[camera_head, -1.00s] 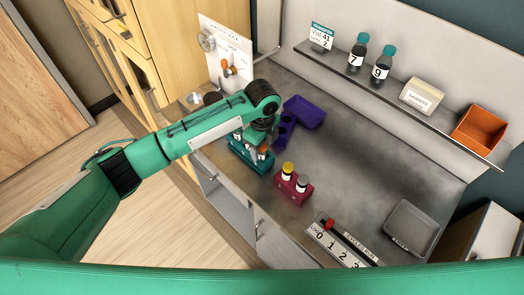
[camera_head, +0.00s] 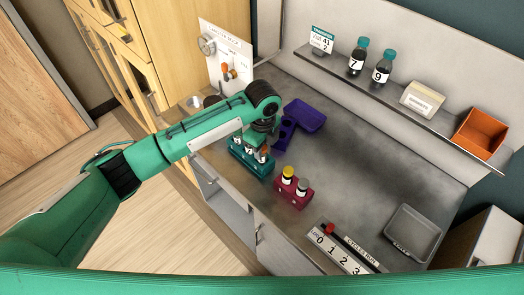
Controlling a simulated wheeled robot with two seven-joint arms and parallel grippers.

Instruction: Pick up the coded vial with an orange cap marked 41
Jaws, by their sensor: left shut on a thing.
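My left gripper (camera_head: 262,143) points down over the teal rack (camera_head: 251,166) near the front edge of the bench. It is shut on an orange-capped vial (camera_head: 264,154) at the right end of this rack; the fingers partly hide it, and its number is too small to read. Other vials with white labels (camera_head: 238,142) stand in the same rack to its left. A sign reading 41 (camera_head: 321,40) stands on the shelf. My right gripper is not in view.
A crimson rack (camera_head: 293,191) with a yellow-capped and a grey-capped vial stands to the right. The shelf (camera_head: 400,107) holds bottles 7 and 9 and an orange bin (camera_head: 481,133). A grey tray (camera_head: 411,232) lies at right; mid-bench is clear.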

